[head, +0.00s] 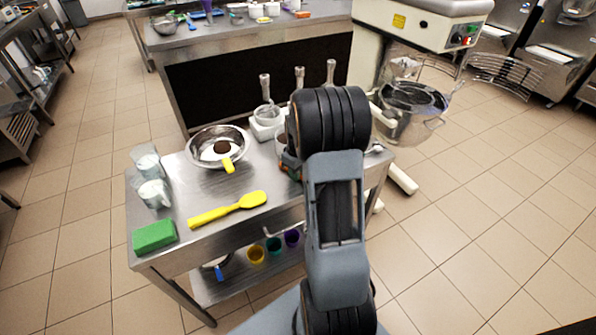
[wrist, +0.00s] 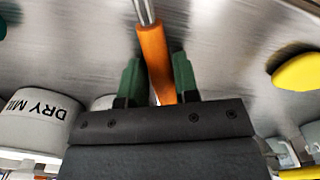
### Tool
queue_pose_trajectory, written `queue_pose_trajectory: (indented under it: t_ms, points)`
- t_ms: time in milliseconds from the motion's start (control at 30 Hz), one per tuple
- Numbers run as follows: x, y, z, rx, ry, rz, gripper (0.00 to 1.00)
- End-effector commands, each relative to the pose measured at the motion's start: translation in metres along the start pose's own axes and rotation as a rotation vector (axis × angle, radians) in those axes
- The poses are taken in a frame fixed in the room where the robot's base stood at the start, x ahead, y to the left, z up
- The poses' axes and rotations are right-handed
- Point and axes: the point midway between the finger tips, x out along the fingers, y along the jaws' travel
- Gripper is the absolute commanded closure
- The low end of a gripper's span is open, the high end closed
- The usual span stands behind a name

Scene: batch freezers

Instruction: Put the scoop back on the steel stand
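My gripper's green fingers (wrist: 158,78) stand close on both sides of the scoop's orange handle (wrist: 153,50) in the wrist view and look shut on it. A thin steel shaft runs from the handle out of the top of that view, so the scoop's bowl is not seen. In the head view my own arm covers most of the gripper, and only a small dark and orange part shows at its left edge, over the steel table (head: 185,182). I cannot make out the steel stand for certain; it may be hidden behind my arm.
A steel bowl (head: 193,146) holds a yellow-handled tool. A yellow spatula (head: 228,209), a green sponge (head: 154,236) and clear cups (head: 153,193) lie to the left. A white container marked "DRY MI…" (wrist: 35,117) is beside my gripper. A mixer (head: 420,25) stands behind.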

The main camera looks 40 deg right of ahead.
Motion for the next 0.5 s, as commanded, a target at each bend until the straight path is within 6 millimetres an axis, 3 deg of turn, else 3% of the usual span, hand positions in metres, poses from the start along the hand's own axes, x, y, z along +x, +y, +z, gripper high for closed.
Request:
queue_pose_trajectory:
  t_ms: [200,500]
  points:
    - [-0.0006,0.0001,0.0,0.0,0.0,0.0,0.51]
    - [-0.0066,0.0001,-0.0002,0.0,0.001,0.001,0.51]
